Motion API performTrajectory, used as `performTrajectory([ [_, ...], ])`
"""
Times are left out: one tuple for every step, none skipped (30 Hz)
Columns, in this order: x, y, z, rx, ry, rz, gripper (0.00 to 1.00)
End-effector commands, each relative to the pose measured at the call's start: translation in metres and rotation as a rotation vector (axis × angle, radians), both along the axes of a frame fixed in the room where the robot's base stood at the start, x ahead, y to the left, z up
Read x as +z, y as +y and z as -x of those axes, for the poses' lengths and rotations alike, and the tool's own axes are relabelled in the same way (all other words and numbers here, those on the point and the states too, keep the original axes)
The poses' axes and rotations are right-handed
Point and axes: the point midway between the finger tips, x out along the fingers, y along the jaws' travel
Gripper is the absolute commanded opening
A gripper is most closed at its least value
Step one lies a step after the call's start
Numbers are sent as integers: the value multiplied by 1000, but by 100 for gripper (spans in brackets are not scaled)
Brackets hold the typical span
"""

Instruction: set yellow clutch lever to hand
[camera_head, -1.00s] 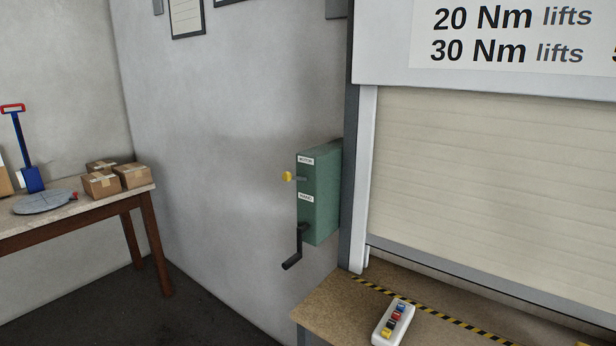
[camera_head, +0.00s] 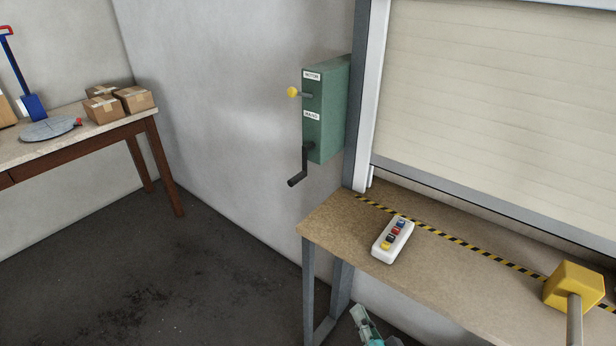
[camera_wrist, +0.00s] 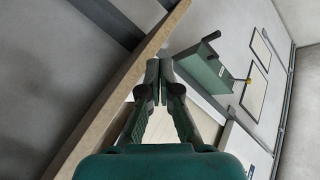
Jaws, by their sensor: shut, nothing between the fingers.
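The yellow clutch lever (camera_head: 292,92) is a round yellow knob on a short rod. It sticks out leftward from the green box (camera_head: 328,110) on the wall, between the upper MOTOR label (camera_head: 312,76) and the lower HAND label (camera_head: 312,116). A black crank handle (camera_head: 299,170) hangs below it. In the wrist view the green box (camera_wrist: 200,65) is right of the fingers, with the yellow knob (camera_wrist: 249,80) small at its far end. My gripper (camera_wrist: 159,64) is shut and empty, well apart from the box and the lever.
A brown counter (camera_head: 345,225) stands below the shutter, with a white button box (camera_head: 393,240) and a yellow block on a grey rod (camera_head: 573,287). Its edge (camera_wrist: 120,85) runs close beside my fingers. A table (camera_head: 90,140) with cartons stands left. Floor between is clear.

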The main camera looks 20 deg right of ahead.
Motion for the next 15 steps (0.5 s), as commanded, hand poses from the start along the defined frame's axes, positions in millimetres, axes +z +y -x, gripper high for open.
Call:
performTrajectory([
  [13, -4, -21, 2, -20, -34, 0],
  [19, -5, -31, 6, -25, -57, 0],
  [27, -7, -44, 10, -32, -87, 0],
  [34, -9, -54, 13, -39, -109, 0],
  [42, -10, -63, 18, -45, -130, 0],
  [51, -12, -76, 25, -52, -159, 0],
  [59, -13, -85, 30, -58, -179, 0],
  [67, -15, -95, 35, -63, -201, 0],
  [79, -17, -106, 43, -69, -226, 0],
  [88, -19, -115, 50, -76, -246, 0],
  [97, -20, -123, 57, -81, -265, 0],
  [110, -22, -135, 67, -86, -289, 0],
  [120, -24, -142, 75, -90, -309, 0],
  [130, -25, -150, 82, -95, -325, 0],
  [144, -28, -160, 94, -100, -349, 0],
])
